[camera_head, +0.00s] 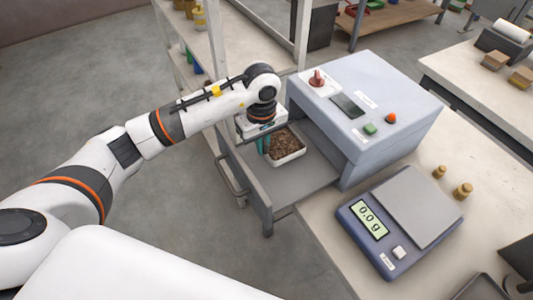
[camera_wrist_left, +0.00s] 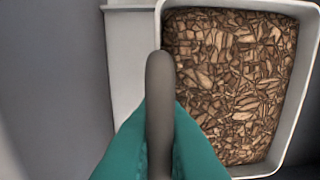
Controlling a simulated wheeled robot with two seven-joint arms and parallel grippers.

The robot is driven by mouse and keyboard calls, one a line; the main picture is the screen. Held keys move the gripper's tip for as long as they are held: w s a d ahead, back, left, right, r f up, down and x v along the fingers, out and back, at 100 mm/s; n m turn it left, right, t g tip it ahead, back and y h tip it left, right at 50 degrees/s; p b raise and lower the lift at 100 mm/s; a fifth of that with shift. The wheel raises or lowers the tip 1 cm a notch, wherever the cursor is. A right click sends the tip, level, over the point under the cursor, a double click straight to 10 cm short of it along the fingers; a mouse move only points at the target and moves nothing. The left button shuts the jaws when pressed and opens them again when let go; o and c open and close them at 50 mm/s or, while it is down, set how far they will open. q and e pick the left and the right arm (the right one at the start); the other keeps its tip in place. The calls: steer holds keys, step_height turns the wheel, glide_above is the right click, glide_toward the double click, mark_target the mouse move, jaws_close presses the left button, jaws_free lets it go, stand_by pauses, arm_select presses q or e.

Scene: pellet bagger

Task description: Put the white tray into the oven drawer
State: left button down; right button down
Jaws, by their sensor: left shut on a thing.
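The white tray (camera_head: 290,158), full of brown wood chips, is over the pulled-out grey oven drawer (camera_head: 305,178), inside its outline. I cannot tell whether its underside touches the drawer floor. My left gripper (camera_head: 264,144) points down at the tray's left side and is shut on its edge. In the left wrist view the teal fingers (camera_wrist_left: 160,120) are at the tray's left wall, and the white tray (camera_wrist_left: 306,100) with its chips fills the right side. The grey-blue oven (camera_head: 390,95) stands behind the drawer. My right gripper is not in view.
A scale (camera_head: 375,222) reading 0.0 g stands on the bench in front of the oven, with small brass weights (camera_head: 463,190) beside it. The drawer handle (camera_head: 230,180) sticks out at the left. A shelf rack (camera_head: 220,50) stands close behind my left arm.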

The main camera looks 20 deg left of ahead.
arm_select(q)
steer(key=shift+f+p, duration=0.5)
steer(key=shift+f, duration=1.85)
steer(key=c, duration=1.5)
jaws_free()
steer(key=shift+c, duration=0.2)
steer(key=shift+r, duration=0.1)
steer(key=shift+r, duration=0.35)
step_height(320, 180, up, 11)
steer(key=b, duration=0.3)
steer(key=shift+r, duration=0.1)
